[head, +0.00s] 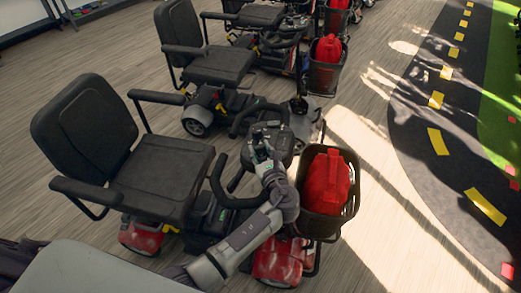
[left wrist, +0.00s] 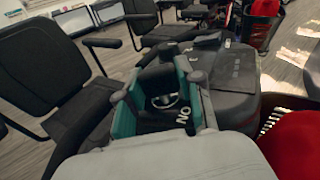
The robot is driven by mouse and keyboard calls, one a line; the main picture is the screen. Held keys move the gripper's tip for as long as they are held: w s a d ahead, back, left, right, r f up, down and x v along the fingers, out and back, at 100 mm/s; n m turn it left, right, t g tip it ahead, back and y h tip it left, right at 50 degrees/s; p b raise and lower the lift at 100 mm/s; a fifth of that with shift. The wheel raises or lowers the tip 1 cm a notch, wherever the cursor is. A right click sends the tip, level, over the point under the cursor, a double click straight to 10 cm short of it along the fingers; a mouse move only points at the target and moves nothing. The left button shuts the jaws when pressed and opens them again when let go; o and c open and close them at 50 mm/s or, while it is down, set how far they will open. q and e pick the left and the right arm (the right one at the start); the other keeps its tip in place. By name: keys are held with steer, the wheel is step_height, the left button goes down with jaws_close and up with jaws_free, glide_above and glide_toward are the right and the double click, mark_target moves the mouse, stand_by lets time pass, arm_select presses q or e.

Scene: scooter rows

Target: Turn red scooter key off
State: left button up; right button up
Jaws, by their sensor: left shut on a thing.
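The red scooter (head: 276,264) stands closest to me, with a black seat and a dark tiller console (head: 283,141). My left gripper (head: 262,152) reaches over its front to the console. In the left wrist view, the teal-padded fingers of my left gripper (left wrist: 160,98) are at the ignition key area. A silvery round part (left wrist: 165,101), seemingly the key switch, shows between them. The gripper is shut on the key, which is mostly hidden by the fingers. White lettering reading "NO" (left wrist: 183,115) shows beside the right finger. My right gripper is not in view.
Another scooter seat (head: 219,66) stands behind. Bare wood floor and a dark road mat (head: 410,128) lie to the right.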

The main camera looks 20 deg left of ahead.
arm_select(q)
steer(key=o, duration=1.2)
steer(key=shift+c, duration=0.2)
steer(key=v, duration=1.2)
